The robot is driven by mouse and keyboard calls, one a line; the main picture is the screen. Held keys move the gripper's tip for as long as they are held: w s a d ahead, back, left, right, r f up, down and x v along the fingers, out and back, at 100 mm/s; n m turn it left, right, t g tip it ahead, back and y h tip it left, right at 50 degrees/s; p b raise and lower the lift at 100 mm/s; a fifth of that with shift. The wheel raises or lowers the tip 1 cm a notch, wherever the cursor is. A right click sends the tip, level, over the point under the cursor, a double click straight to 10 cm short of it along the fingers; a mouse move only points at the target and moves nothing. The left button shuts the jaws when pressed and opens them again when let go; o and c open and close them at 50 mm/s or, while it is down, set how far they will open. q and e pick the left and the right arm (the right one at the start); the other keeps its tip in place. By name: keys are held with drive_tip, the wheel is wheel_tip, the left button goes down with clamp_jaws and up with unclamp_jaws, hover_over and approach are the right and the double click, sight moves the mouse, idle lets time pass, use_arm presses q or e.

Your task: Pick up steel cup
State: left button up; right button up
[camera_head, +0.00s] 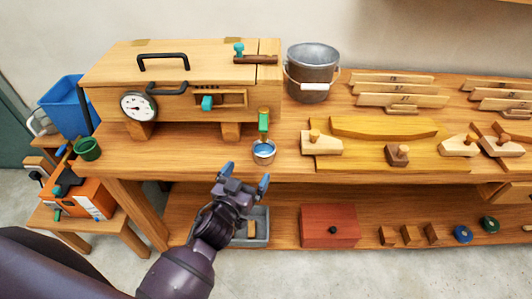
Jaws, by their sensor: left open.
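A small steel cup (264,158) with blue inside stands near the front edge of the wooden bench (200,158). A green-handled thing (263,122) rises at its back; I cannot tell whether it stands in the cup or behind it. My left gripper (246,176) is open and empty, in front of the bench edge, just below and left of the cup in the picture. Its two blue-grey fingertips are apart, and it appears not to touch the cup. My right gripper is not in view.
A wooden box with a dial (138,105) stands behind the cup at left. A metal bucket (311,85) stands behind it to the right. Clamped yellow wood (375,155) lies right. A green cup (87,149) is far left. A red box (328,226) sits on the lower shelf.

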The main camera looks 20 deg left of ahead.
sight(259, 156)
use_arm(q)
drive_tip(key=w, duration=0.3)
drive_tip(key=shift+w+d, duration=0.35)
drive_tip(key=shift+w, duration=0.05)
drive_tip(key=shift+w+d+r, duration=0.1)
drive_tip(key=shift+w, duration=0.95)
drive_tip(key=w, duration=0.3)
drive_tip(key=shift+w+d, duration=0.1)
drive_tip(key=shift+d, duration=0.15)
drive_tip(key=shift+w, duration=0.45)
drive_tip(key=shift+c, duration=1.4)
drive_tip(key=c, duration=0.7)
drive_tip(key=shift+c, duration=0.2)
drive_tip(key=shift+r, duration=0.7)
drive_tip(key=shift+s+p, duration=0.3)
drive_tip(key=shift+s, duration=0.05)
drive_tip(key=s+a, duration=0.2)
drive_tip(key=s, duration=1.5)
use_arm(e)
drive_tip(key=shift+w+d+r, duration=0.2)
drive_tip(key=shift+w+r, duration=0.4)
